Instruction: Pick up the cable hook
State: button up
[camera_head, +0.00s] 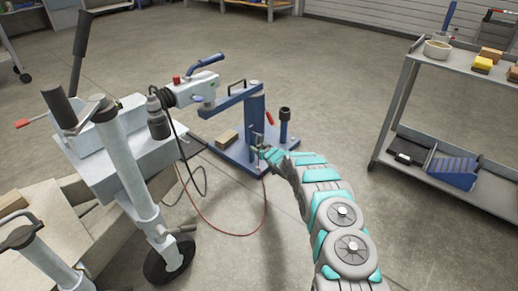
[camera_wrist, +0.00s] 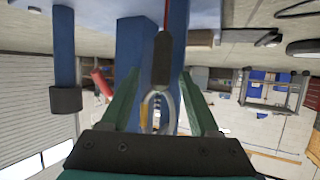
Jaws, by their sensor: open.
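The cable hook (camera_wrist: 162,62) shows in the wrist view as a metal loop below a black sleeve on a thin red cable. It hangs in front of a blue post. My gripper (camera_wrist: 158,78) is open, with one green finger on each side of the hook; I cannot tell whether either touches it. In the head view my gripper (camera_head: 262,151) is beside the blue stand (camera_head: 256,110), low near its base. The hook is too small to make out clearly there. The red cable (camera_head: 240,234) loops across the floor from the trailer coupling to the stand.
The stand's base plate (camera_head: 228,152) carries a short post with a dark cap (camera_head: 285,112) and a wooden block (camera_head: 227,138). The trailer frame (camera_head: 125,160) with its jockey wheel (camera_head: 168,258) is at left. A shelf cart (camera_head: 460,62) is at right.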

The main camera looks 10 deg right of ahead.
jog(key=shift+w+a+f, duration=0.1)
jog(key=shift+w+f, duration=0.05)
jog(key=shift+w, duration=0.05)
jog(key=shift+c, duration=0.2)
grip_shut()
dwell(0.4)
